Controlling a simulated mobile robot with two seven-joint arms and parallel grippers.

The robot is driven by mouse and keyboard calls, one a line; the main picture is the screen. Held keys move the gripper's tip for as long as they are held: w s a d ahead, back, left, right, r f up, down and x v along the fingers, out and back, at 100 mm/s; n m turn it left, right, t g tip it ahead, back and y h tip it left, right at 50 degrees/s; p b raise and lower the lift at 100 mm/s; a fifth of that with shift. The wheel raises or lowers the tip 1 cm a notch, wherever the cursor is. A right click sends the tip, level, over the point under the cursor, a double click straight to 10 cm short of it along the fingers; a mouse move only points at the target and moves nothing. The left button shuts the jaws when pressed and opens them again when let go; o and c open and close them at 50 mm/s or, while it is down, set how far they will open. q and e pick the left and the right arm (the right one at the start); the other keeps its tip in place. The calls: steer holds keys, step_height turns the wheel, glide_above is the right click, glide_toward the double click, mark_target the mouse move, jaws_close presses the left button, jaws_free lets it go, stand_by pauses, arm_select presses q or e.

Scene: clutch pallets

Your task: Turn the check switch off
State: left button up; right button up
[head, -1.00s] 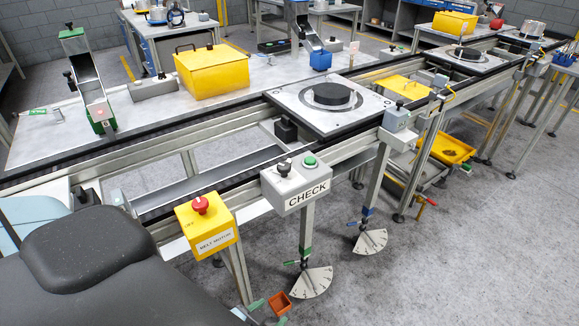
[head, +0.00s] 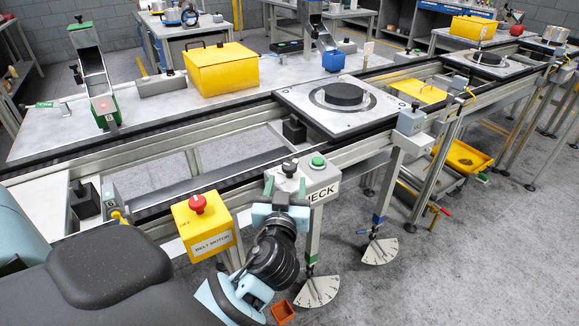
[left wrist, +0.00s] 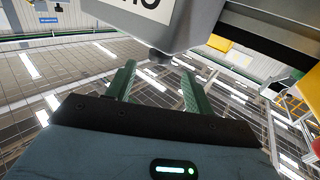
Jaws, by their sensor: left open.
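The grey CHECK box (head: 322,182) stands at the front edge of the conveyor. It has a black switch knob (head: 289,168) on the left of its top and a green button (head: 317,161) on the right. My left gripper (head: 286,186) is open in front of the box's left side, its green fingers pointing up near the knob and covering part of the label. In the left wrist view the open fingers (left wrist: 156,78) are spread below the grey box (left wrist: 190,22), and a dark round part (left wrist: 159,55) shows between them. I cannot tell whether they touch anything. My right gripper is out of view.
A yellow BELT MOTOR box (head: 203,225) with a red button stands just left of my left gripper. A pallet (head: 305,118) with a black disc sits on the conveyor behind the CHECK box. Grey floor (head: 440,270) is open to the right.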

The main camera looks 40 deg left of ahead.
mark_target(289, 171)
arm_select(q)
steer(key=p+x, duration=0.1)
steer(key=x, duration=0.6)
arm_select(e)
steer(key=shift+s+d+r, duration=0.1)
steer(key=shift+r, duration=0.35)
